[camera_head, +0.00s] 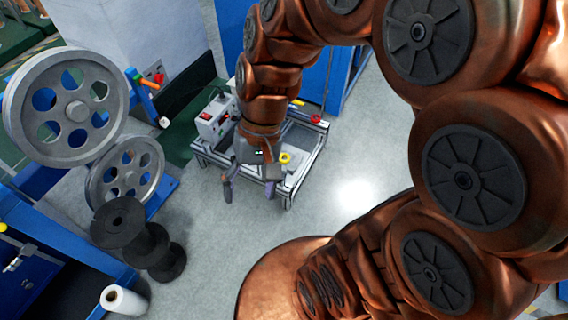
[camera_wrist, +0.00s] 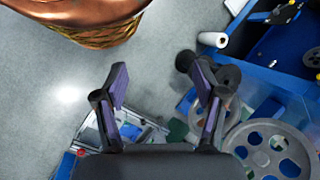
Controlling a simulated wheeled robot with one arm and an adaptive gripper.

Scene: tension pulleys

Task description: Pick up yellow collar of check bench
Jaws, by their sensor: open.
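The check bench (camera_head: 297,183) is a low silver-framed table in the middle of the head view. A small yellow collar (camera_head: 285,158) sits on its right part, close to my gripper. My gripper (camera_head: 249,187) hangs over the near side of the bench with its fingers apart and nothing between them. In the wrist view my gripper (camera_wrist: 161,82) shows two purple-padded fingers spread wide over grey floor. Part of the bench (camera_wrist: 88,138) shows there below the fingers, partly hidden by the gripper body. I cannot make out the yellow collar in the wrist view.
A white control box (camera_head: 213,119) stands at the bench's back left, and a red ring (camera_head: 316,117) is at its back right. Large grey pulleys (camera_head: 70,151) and black spools (camera_head: 120,222) stand to the left. Open floor (camera_head: 205,265) lies in front.

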